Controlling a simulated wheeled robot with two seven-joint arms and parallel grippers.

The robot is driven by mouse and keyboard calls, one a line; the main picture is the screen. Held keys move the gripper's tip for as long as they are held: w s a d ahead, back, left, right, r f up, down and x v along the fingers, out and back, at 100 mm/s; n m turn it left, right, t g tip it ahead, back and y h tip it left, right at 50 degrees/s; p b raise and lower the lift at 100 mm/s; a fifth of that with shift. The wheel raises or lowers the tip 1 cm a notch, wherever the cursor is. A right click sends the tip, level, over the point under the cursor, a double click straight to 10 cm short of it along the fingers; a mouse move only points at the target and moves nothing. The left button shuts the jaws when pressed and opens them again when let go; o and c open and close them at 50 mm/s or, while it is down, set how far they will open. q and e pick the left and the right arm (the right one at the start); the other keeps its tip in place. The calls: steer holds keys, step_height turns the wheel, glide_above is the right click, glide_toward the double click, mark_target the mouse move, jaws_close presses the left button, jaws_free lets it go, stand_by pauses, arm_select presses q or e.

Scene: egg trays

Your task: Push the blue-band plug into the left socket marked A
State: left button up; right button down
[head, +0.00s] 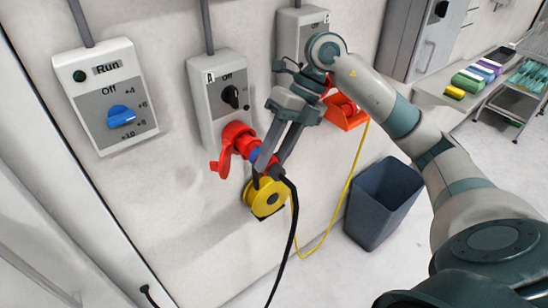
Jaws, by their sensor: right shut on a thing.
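The left socket box marked A (208,108) is on the wall with a black rotary switch. Its red socket (238,136) points down and right, with its red flap (222,164) hanging open. My right gripper (264,168) is shut on the blue-band plug (254,155), just below the red socket. The blue band shows between the socket and the fingers. The plug is at the socket's mouth; how deep it sits I cannot tell. A black cable (295,215) hangs from its rear. My left gripper is not in view.
A yellow round holder (262,206) is on the wall below the plug. Box B (289,38) has a red socket (345,112) with a yellow cable (338,208). A Run control box (92,72) is at left. A dark bin (382,205) stands right.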

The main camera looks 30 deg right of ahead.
steer(key=shift+w, duration=0.35)
stand_by(0.9)
steer(key=shift+w+r, duration=0.1)
steer(key=shift+w, duration=0.8)
stand_by(1.0)
steer(key=c, duration=2)
jaws_free()
steer(key=o, duration=0.8)
steer(key=shift+a, duration=0.1)
